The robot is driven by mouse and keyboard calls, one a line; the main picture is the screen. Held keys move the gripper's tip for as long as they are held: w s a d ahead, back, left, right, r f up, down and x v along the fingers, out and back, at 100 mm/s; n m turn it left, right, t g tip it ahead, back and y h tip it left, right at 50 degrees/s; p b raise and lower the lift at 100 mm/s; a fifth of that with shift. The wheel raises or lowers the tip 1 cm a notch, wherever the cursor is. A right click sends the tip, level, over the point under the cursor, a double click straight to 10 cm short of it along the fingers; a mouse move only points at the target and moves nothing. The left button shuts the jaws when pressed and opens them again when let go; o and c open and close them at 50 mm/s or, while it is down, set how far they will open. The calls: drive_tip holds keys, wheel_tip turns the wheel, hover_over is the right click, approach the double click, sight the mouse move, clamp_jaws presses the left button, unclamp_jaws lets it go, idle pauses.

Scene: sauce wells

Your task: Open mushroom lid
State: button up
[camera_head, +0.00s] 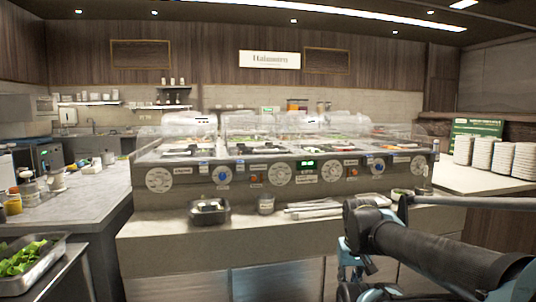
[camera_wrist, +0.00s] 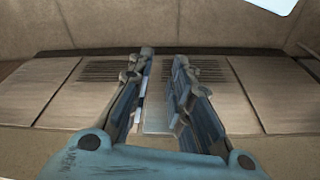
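A sauce-well counter (camera_head: 290,190) stands in the middle of the head view. The labels on the front are too small to read, so I cannot tell which lid is the mushroom one. My gripper (camera_wrist: 163,75) is open and empty in the wrist view, its two blue-grey fingers apart. It faces panels with slatted vents, and no lid shows there. In the head view my arm is at the lower right, in front of the counter and below the lids.
On the counter's front ledge are a black container (camera_head: 208,212), a small jar (camera_head: 266,204) and pale utensils (camera_head: 315,208). A tray of greens (camera_head: 28,258) is at the lower left. Stacked white dishes (camera_head: 482,155) stand at right.

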drive_tip(key=shift+a, duration=0.1)
drive_tip(key=w+a+r+m+t+y, duration=0.2)
drive_tip(key=w+a+r+y, duration=0.2)
drive_tip(key=w+a+r, duration=0.45)
drive_tip(key=w+a+r+m+t+y, duration=0.25)
drive_tip(key=w+a+r, duration=0.25)
drive_tip(key=w+r, duration=0.6)
drive_tip(key=w+a+r+m+t+y, duration=0.1)
drive_tip(key=w+r+m+t+y, duration=0.15)
drive_tip(key=w+r, duration=0.6)
drive_tip(key=w+a+r+m+t+y, duration=0.15)
drive_tip(key=w+r+m+t, duration=0.35)
drive_tip(key=w, duration=0.6)
drive_tip(key=w+a+f+g, duration=0.2)
drive_tip(key=w+a, duration=0.8)
drive_tip(key=w, duration=0.2)
drive_tip(key=shift+w+a+f+n, duration=0.15)
drive_tip(key=shift+w+a+n, duration=0.15)
drive_tip(key=shift+w, duration=0.1)
drive_tip(key=shift+h, duration=0.25)
clamp_jaws()
